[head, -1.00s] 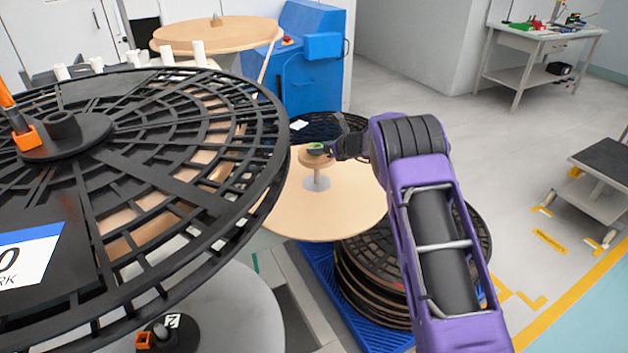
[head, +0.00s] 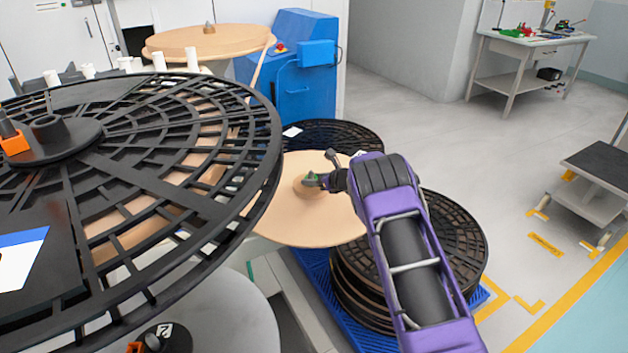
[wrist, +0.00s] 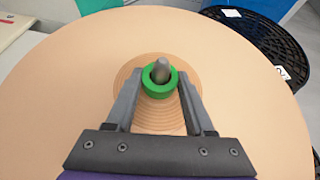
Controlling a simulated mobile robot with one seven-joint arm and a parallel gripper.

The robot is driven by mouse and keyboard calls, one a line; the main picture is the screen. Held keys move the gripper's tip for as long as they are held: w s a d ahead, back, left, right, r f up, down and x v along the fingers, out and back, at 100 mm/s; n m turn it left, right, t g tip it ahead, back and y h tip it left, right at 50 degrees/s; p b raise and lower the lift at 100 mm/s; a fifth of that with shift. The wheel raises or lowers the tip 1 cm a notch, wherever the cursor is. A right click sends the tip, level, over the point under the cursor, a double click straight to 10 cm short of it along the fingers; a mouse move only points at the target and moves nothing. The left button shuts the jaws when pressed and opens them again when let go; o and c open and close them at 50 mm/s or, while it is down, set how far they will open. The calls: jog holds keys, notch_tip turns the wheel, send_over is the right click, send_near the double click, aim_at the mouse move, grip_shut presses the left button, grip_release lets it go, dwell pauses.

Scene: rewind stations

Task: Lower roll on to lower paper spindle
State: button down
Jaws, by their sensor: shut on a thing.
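The small tan roll (head: 301,188) with its green core (wrist: 159,90) is low over the wide tan disc (head: 285,225). In the wrist view the grey tip of the lower paper spindle (wrist: 161,71) stands up through the core, so the roll is around it. My gripper (head: 312,180) is shut on the green core, one finger on each side in the wrist view (wrist: 160,92). The roll looks down at the disc's surface. Whether its underside touches is hidden.
A large black slotted reel (head: 215,215) fills the left, close to the disc. Stacked black reels (head: 455,235) stand on a blue pallet (head: 335,310) under my arm. Another black reel (head: 350,130) and a blue machine (head: 300,85) are behind.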

jog(key=shift+f, duration=0.2)
jog(key=shift+c, duration=1.4)
grip_release()
jog(key=shift+r, duration=0.1)
jog(key=shift+r, duration=0.3)
jog(key=p+v, duration=0.1)
jog(key=v, duration=1)
jog(key=shift+s+d, duration=0.3)
jog(key=shift+d, duration=0.05)
